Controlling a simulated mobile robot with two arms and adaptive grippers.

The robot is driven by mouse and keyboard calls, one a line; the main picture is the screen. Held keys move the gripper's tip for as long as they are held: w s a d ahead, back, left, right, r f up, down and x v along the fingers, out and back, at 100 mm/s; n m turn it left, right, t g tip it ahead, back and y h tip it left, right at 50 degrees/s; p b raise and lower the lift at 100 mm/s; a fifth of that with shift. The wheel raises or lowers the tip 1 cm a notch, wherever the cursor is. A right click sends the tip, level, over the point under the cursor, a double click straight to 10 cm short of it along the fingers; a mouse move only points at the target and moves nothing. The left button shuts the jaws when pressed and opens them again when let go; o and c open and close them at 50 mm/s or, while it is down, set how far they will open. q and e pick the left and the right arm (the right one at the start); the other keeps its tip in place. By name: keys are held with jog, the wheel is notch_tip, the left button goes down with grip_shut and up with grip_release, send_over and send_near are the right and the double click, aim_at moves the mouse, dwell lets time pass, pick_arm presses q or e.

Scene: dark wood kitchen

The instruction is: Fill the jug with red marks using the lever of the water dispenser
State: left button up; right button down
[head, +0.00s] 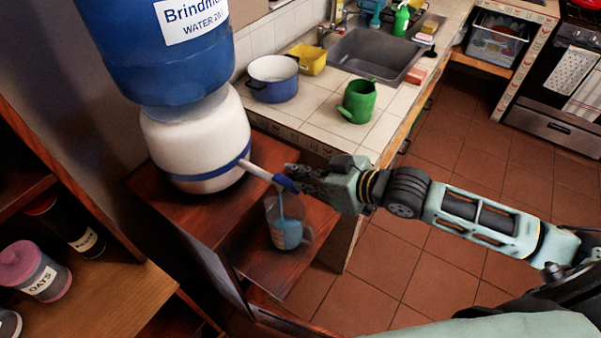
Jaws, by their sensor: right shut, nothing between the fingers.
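The water dispenser (190,135) has a white base with a blue band and a large blue bottle on top. Its white lever (262,173) with a blue end sticks out to the right. My right gripper (292,180) is shut and empty, at the lever's blue end and seemingly touching it. A clear jug (290,232) stands below on a lower wooden shelf. A blue stream falls into the jug, and blue water shows in its lower part. Any red marks on the jug are too small to tell. My left gripper is not in view.
A tiled counter to the right holds a blue pot (272,80), a yellow container (309,60), a green watering can (358,102) and a sink (375,52). Shelves with jars (35,270) stand at left. The tiled floor (440,270) is open at right.

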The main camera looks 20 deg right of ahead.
jog(key=shift+r, duration=0.2)
jog(key=shift+r+p, duration=0.5)
jog(key=shift+p, duration=0.1)
jog(key=s+d+r+p, duration=0.2)
jog(key=s+d+r, duration=0.2)
jog(key=r, duration=0.5)
jog(key=shift+s+d+r, duration=0.25)
jog(key=shift+s+d, duration=0.15)
jog(key=shift+s, duration=0.7)
